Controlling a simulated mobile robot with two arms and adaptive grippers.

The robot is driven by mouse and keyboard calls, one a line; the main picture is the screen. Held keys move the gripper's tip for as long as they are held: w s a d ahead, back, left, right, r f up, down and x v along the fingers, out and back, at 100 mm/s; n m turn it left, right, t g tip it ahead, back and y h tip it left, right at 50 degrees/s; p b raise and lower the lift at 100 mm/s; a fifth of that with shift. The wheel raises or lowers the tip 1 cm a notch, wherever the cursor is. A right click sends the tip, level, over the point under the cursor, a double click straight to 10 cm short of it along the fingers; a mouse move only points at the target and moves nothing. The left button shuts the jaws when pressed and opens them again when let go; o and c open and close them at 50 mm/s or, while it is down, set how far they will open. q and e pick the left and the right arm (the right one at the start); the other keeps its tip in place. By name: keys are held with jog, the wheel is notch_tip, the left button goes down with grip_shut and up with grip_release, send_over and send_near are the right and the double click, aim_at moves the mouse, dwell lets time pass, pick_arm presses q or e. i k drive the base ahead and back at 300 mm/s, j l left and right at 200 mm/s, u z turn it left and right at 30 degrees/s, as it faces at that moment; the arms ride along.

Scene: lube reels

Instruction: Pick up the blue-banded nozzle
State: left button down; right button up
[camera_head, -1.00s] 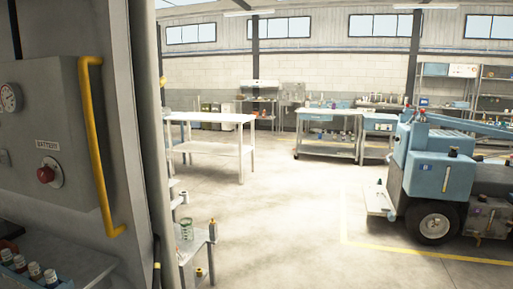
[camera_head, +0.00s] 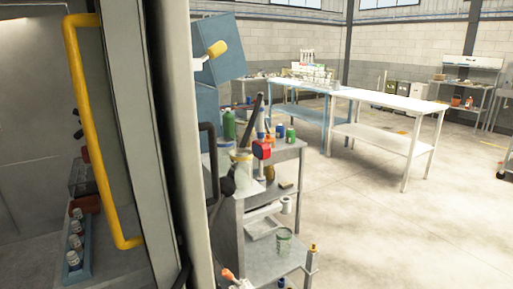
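I cannot pick out a blue-banded nozzle in the head view. A small red-tipped fitting (camera_head: 228,274) shows at the bottom edge, but no blue band can be made out on it. A grey shelf cart (camera_head: 262,178) carries several bottles and jars on top, too small to tell any nozzle among them. A yellow-ended nozzle-like part (camera_head: 216,49) sticks out near a blue cabinet (camera_head: 221,62). Neither of my grippers is in view.
A grey post (camera_head: 182,120) and a panel with a yellow handle (camera_head: 95,140) fill the near left. A blue tray of small bottles (camera_head: 78,262) sits behind the handle. A white table (camera_head: 375,138) stands further back.

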aim_at(261, 150)
jog(key=i+l, duration=0.1)
jog(key=i+l+z, duration=0.55)
jog(key=z, duration=0.2)
jog(key=i+l+z, duration=0.1)
jog(key=i+z, duration=0.3)
jog(key=i+l+z, duration=0.15)
jog(key=i, duration=0.75)
jog(key=i+l+z, duration=0.15)
jog(key=i, duration=0.75)
jog(key=i+u, duration=0.9)
jog(key=i+l+u, duration=0.2)
jog(key=u, duration=0.25)
jog(key=i+u, duration=0.25)
jog(key=u, duration=0.25)
jog(key=i+l+u, duration=0.1)
jog(key=u, duration=0.35)
jog(key=i+l+u, duration=0.2)
jog(key=u, duration=0.3)
jog(key=i+l+u, duration=0.3)
jog(key=u, duration=0.15)
jog(key=i+l+u, duration=0.1)
jog(key=l+u, duration=0.2)
jog(key=u, duration=0.2)
